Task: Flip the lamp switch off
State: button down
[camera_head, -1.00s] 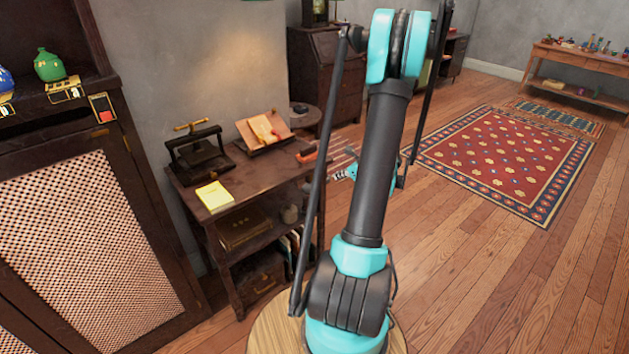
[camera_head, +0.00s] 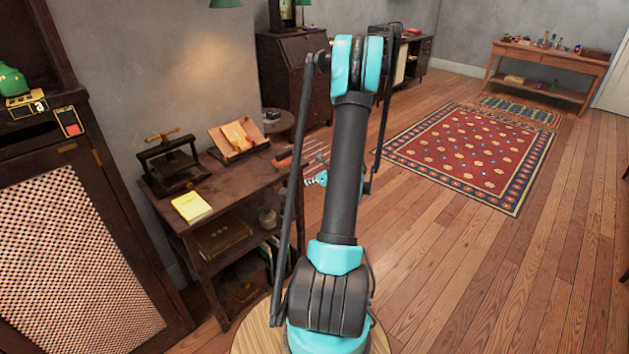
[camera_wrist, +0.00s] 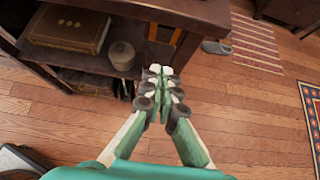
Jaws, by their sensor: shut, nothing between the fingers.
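The lower edge of a green lampshade (camera_head: 226,3) shows at the top of the head view, and a warm glow falls on the wall below it. I cannot make out a switch on the lamp. A small dark plate with a red patch (camera_head: 70,122) is on the cabinet front at the left; I cannot tell if it is a switch. My gripper (camera_wrist: 161,70) is shut and empty in the wrist view, in front of the side table's lower shelf. In the head view my arm hides most of it.
The dark side table (camera_head: 240,195) holds a press (camera_head: 172,165), a yellow notepad (camera_head: 191,207) and a book stand (camera_head: 238,140). A round box (camera_wrist: 122,55) and a large book (camera_wrist: 68,28) are on its shelf.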

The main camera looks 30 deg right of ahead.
aim_at(293, 180)
jog(key=shift+w+a+f, duration=0.4)
jog(key=shift+w+a, duration=0.05)
jog(key=shift+w, duration=0.75)
jog(key=shift+w+a+f, duration=0.4)
jog(key=shift+w, duration=0.8)
jog(key=shift+w+a+f, duration=0.4)
jog(key=shift+w+a, duration=0.05)
jog(key=shift+w, duration=0.75)
jog(key=shift+w, duration=0.1)
